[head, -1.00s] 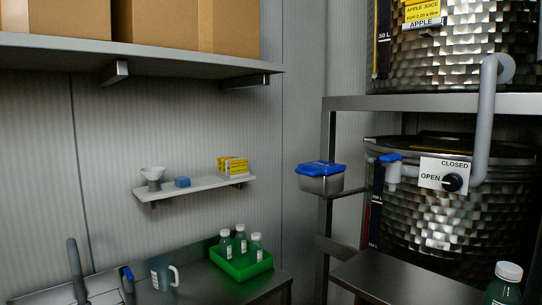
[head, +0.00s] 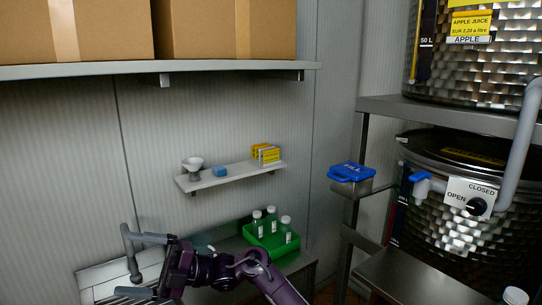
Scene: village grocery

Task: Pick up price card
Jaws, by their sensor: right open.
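A yellow price card (head: 470,24) reading "APPLE JUICE, EUR 2.20 a litre" is on the front of the upper metal tank at the top right. More yellow cards or small packs (head: 266,154) stand on the small white wall shelf; I cannot tell exactly what they are. My right gripper (head: 138,266) is at the lower left over the sink area, its fingers apart and empty, pointing left. It is below and left of the small shelf, and far from the tank's card. My left gripper is not in view.
The small shelf (head: 225,179) also holds a white funnel-like cup (head: 193,166) and a blue block (head: 220,172). A green crate (head: 262,242) of bottles sits on the counter. A blue-lidded box (head: 351,178) sits by the rack. A grey tap (head: 129,245) stands near my gripper.

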